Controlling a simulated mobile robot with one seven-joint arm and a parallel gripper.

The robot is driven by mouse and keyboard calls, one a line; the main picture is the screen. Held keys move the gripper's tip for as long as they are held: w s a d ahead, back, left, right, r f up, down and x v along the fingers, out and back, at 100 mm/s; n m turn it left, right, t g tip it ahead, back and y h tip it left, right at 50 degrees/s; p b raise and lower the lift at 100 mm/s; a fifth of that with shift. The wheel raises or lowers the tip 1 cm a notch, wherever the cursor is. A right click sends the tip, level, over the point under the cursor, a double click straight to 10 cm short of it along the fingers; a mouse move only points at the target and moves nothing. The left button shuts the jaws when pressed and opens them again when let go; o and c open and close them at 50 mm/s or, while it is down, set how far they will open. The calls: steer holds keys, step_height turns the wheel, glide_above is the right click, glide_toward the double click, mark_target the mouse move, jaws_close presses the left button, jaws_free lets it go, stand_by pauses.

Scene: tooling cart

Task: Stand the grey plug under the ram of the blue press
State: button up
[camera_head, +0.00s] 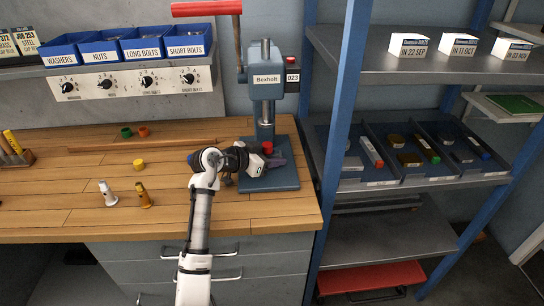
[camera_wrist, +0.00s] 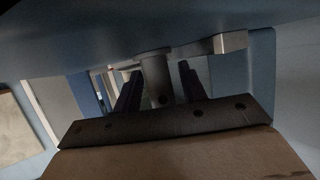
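The blue press (camera_head: 265,85) stands at the back right of the bench, with its flat base (camera_head: 284,181) towards the front edge. My gripper (camera_head: 272,160) is low over the base, under the press head. In the wrist view my gripper (camera_wrist: 160,75) has its two dark fingers apart. A grey upright cylinder (camera_wrist: 154,78) shows between them, with a gap beside the right finger. I cannot tell whether this is the grey plug or part of the press. I cannot make out the grey plug in the head view, where my gripper hides part of the base.
A red round part (camera_head: 267,146) is right above my gripper. A white-topped piece (camera_head: 107,193), an orange piece (camera_head: 143,195) and a yellow piece (camera_head: 139,164) stand on the bench to the left. The blue rack post (camera_head: 342,110) is close on the right.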

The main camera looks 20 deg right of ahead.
steer(key=shift+s+f, duration=0.15)
steer(key=shift+f, duration=0.65)
steer(key=shift+r+p, duration=0.5)
steer(key=shift+a+r, duration=0.2)
steer(key=shift+r, duration=0.05)
steer(key=b+v, duration=0.1)
steer(key=v, duration=0.4)
steer(key=b+v, duration=0.2)
steer(key=v, duration=0.3)
steer(key=shift+a+r, duration=0.55)
steer(key=shift+a, duration=0.15)
